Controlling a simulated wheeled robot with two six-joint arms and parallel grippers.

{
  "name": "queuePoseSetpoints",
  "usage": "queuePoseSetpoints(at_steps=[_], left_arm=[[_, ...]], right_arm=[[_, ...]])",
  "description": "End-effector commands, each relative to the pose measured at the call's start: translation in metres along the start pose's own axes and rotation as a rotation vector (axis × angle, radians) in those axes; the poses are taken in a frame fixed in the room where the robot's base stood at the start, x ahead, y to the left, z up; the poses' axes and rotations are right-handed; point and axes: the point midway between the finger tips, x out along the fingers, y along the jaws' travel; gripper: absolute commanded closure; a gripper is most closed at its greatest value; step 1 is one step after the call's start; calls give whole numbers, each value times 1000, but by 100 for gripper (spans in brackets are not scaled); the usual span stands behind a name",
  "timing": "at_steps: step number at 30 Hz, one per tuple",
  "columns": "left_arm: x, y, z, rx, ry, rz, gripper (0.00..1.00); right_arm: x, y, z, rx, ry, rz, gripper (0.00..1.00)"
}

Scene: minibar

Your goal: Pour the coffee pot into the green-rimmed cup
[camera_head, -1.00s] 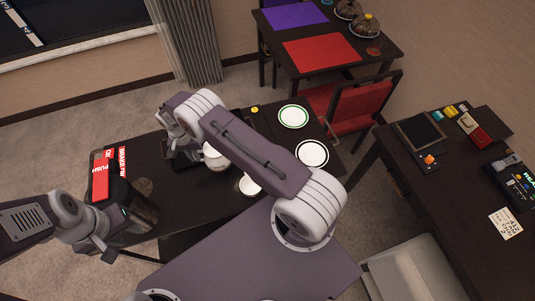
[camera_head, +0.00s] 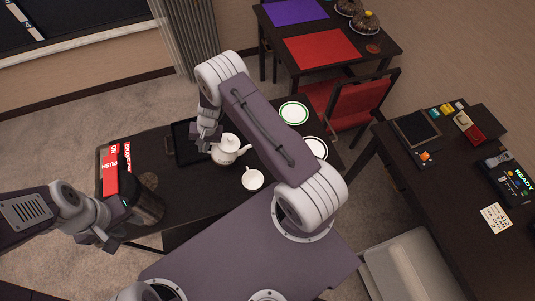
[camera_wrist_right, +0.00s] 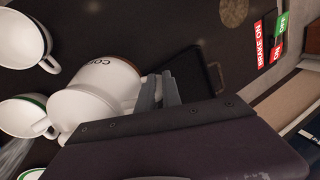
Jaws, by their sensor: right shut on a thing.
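The white coffee pot (camera_head: 230,151) hangs over the dark table, off the tray's right side. My right gripper (camera_head: 208,146) is shut on it at its left side. In the right wrist view the coffee pot (camera_wrist_right: 85,112) shows lettering and a brown band, and the gripper fingers (camera_wrist_right: 160,92) are at its handle. A dark-rimmed cup (camera_wrist_right: 15,45) lies further up; a white cup (camera_head: 252,179) shows in the head view. My left gripper (camera_head: 106,244) is at lower left, its jaws unclear.
A black tray (camera_head: 186,150) lies left of the pot. A green-rimmed plate (camera_head: 293,113) and a dark-rimmed plate (camera_head: 316,148) are at the right. A red brake panel (camera_head: 110,175) and a dark cylindrical container (camera_head: 148,206) occupy the table's left end.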

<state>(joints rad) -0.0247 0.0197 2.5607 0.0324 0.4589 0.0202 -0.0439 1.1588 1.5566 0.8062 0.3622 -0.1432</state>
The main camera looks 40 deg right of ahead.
Motion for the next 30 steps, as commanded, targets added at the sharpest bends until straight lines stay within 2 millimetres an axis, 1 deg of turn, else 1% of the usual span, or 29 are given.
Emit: queuePoseSetpoints(at_steps=[4, 30], left_arm=[[4, 0, 0, 0, 1, 0, 64], [39, -1, 4, 0, 1, 0, 64]], right_arm=[[-2, -1, -2, -2, 2, -9, 100], [-5, 5, -2, 3, 0, -60, 100]])
